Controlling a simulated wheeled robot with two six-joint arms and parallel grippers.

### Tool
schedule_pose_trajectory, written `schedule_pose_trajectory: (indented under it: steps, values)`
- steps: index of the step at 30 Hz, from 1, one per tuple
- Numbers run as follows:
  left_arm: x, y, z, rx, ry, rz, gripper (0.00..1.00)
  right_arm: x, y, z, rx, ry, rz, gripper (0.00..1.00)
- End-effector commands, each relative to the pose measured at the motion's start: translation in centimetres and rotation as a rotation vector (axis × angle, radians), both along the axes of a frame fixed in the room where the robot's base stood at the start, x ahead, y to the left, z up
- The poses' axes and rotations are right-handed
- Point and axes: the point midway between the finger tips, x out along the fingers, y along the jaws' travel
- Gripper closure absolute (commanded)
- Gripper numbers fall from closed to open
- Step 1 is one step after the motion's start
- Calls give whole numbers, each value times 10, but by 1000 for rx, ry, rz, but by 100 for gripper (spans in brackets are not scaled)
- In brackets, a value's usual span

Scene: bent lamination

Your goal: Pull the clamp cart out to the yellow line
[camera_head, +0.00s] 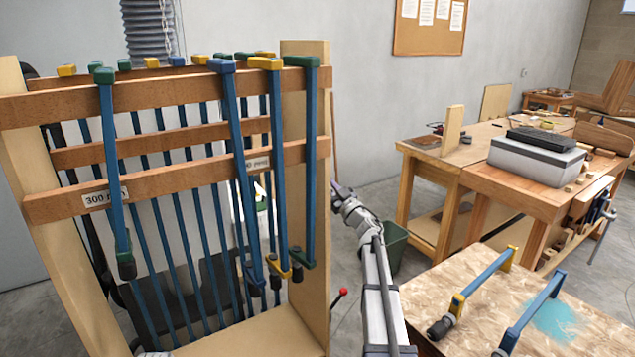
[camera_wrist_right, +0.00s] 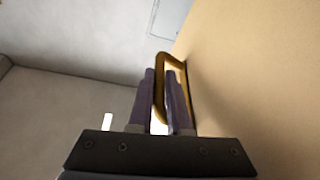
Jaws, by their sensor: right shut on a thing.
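The clamp cart (camera_head: 312,290) stands at the left of the head view, a wooden rack with blue bar clamps hung on its rails. My right gripper (camera_head: 341,190) is at the outer face of its right side panel. In the right wrist view my right gripper (camera_wrist_right: 160,90) is shut on a brass-coloured handle (camera_wrist_right: 163,56) on the pale wooden panel (camera_wrist_right: 250,80). One finger lies on each side of the handle's bar. The handle is hidden in the head view. No yellow line shows.
A low table (camera_head: 450,280) with clamps on its chipboard top stands to the right of my right arm. A workbench (camera_head: 480,180) with a grey case is behind it. A green bin (camera_head: 396,240) stands on the floor behind my arm. A grey wall is behind the cart.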

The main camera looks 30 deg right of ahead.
Motion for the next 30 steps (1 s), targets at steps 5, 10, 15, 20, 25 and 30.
schedule_pose_trajectory:
  steps: [5, 10, 15, 20, 25, 30]
  values:
    - [0, 0, 1, 0, 0, 0, 50, 0, -9, 2, 11, -3, -10, 100]
    - [0, 0, 1, 0, 0, 0, 50, 0, -8, 2, 10, -2, -10, 100]
    - [0, 0, 1, 0, 0, 0, 50, 0, -8, 1, 8, -2, -9, 65]
    - [0, 0, 1, 0, 0, 0, 50, 0, -7, 1, 7, -2, -9, 54]
    - [0, 0, 0, 0, 0, 0, 50, 0, -7, 1, 7, -1, -9, 54]
    - [0, 0, -3, 0, 0, 0, 50, -6, -7, -3, 6, -1, -9, 54]
